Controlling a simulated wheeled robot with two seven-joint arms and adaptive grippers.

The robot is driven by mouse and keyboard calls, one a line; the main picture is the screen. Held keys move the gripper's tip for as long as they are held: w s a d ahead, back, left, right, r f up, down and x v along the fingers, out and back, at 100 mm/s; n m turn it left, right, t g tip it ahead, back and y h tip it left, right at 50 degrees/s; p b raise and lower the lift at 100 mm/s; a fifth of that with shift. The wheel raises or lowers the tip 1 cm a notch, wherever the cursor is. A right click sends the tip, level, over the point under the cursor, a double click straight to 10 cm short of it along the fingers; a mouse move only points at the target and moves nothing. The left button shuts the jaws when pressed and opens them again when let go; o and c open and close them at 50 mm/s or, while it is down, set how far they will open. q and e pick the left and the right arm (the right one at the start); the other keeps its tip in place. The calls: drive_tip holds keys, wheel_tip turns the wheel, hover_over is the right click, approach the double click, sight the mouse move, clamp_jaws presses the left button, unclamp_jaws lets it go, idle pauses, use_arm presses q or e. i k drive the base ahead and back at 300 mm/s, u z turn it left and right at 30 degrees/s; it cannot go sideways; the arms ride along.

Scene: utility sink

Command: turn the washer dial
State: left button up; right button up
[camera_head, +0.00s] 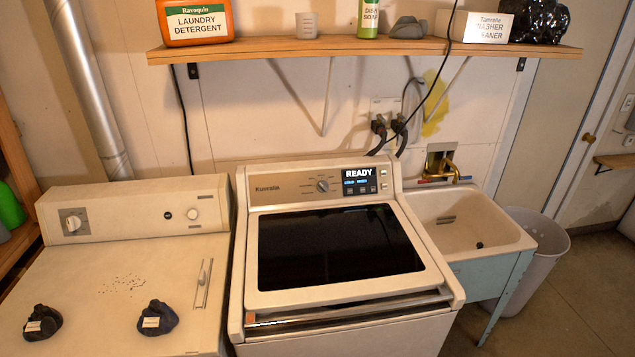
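The washer (340,305) stands in the middle, with a dark glass lid that is closed. Its dial (322,185) is a small round knob on the tan control panel (270,192), just left of the display. Printed marks surround the dial, too small to read. The display (359,180) reads "READY" with small blue text below. Neither of my grippers is in view, and nothing covers the dial.
A dryer (130,270) with its own knob (73,222) stands left, two dark lumps (42,322) (157,317) on top. A wooden shelf (360,46) with bottles and boxes hangs above the washer. A sink (470,222) and a bin (540,245) stand right.

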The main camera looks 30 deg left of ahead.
sight(323, 187)
drive_tip(key=u, duration=0.6)
drive_tip(key=i, duration=0.55)
drive_tip(key=u, duration=0.65)
